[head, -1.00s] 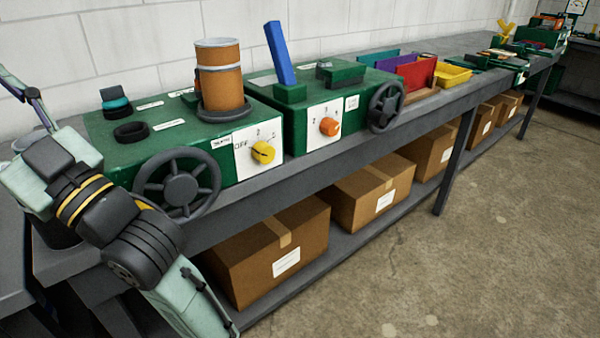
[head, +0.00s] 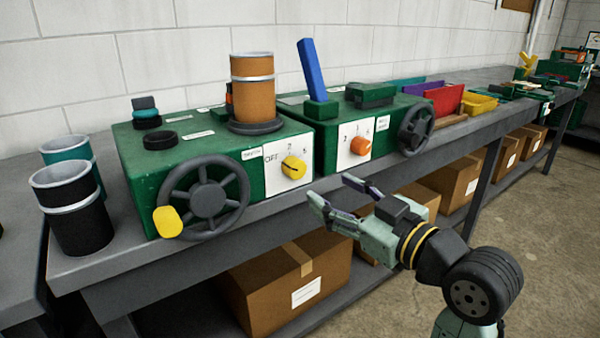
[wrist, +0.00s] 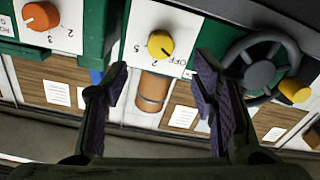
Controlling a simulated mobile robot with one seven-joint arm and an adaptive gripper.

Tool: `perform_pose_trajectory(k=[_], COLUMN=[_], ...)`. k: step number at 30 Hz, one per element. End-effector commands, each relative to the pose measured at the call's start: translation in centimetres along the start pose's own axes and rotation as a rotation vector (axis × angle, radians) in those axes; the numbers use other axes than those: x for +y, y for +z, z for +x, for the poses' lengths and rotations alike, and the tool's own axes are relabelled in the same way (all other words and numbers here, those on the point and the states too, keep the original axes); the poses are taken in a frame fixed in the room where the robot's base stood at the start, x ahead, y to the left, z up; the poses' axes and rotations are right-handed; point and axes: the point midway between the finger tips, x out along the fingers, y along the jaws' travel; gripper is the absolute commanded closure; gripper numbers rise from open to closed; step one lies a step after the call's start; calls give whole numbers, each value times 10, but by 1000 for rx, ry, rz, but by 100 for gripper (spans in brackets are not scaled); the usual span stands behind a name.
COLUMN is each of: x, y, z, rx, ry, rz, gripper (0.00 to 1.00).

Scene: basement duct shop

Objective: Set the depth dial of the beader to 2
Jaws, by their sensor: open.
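Two green machines with dials stand on the bench; their small labels are too small to read surely. The left machine (head: 140,175) has a yellow dial (head: 294,167) on a white panel marked OFF, 2 and 5. The right machine (head: 318,135) has an orange dial (head: 361,146) on a numbered panel. I cannot tell either dial's exact setting. My gripper (head: 330,190) is open and empty in front of the bench, apart from both dials. In the wrist view the yellow dial (wrist: 160,45) appears beyond and between the open fingers (wrist: 161,85); the orange dial (wrist: 40,16) is at upper left.
A spoked handwheel (head: 203,198) with a yellow handle is left of the yellow dial; another handwheel (head: 416,130) is right of the orange one. An orange-brown cylinder (head: 252,90) stands on the left machine. Cardboard boxes (head: 285,285) fill the lower shelf. Floor at right is clear.

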Motion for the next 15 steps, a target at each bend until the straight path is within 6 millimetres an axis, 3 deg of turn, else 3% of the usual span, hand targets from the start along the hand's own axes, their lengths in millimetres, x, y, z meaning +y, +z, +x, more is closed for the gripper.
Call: perform_pose_trajectory(k=[15], x=[0], y=[-3], z=[89], rx=[3], ry=[-3], rz=[1], gripper=[47])
